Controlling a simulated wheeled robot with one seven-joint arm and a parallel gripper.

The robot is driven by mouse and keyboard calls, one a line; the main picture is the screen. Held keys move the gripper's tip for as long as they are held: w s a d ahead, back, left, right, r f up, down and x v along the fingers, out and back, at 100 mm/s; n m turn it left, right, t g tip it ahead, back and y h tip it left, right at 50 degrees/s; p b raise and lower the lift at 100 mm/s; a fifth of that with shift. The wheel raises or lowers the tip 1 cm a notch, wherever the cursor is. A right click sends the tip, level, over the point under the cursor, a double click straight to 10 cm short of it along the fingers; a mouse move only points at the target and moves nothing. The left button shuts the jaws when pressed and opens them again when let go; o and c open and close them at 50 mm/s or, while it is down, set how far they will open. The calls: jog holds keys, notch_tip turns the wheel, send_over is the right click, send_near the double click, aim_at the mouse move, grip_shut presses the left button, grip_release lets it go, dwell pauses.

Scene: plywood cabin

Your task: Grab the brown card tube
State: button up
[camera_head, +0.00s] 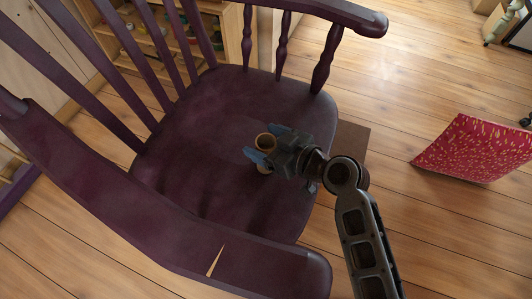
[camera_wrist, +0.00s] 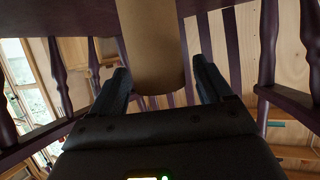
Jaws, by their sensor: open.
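The brown card tube (camera_head: 265,142) stands on the dark purple seat of a wooden chair (camera_head: 200,130). In the head view its open top shows, and my gripper hides part of its side. In the wrist view the tube (camera_wrist: 153,45) fills the upper middle. My gripper (camera_head: 260,157) is open, with one blue-grey finger on each side of the tube. In the wrist view my fingers (camera_wrist: 160,85) also flank it, with a gap showing at the right; whether the left finger touches it I cannot tell.
The chair's armrests (camera_head: 130,225) and back spindles (camera_head: 130,50) surround the seat. A red patterned panel (camera_head: 475,149) stands on the plank floor at the right. Shelves (camera_head: 180,35) with small items are behind the chair.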

jog(key=c, duration=1.3)
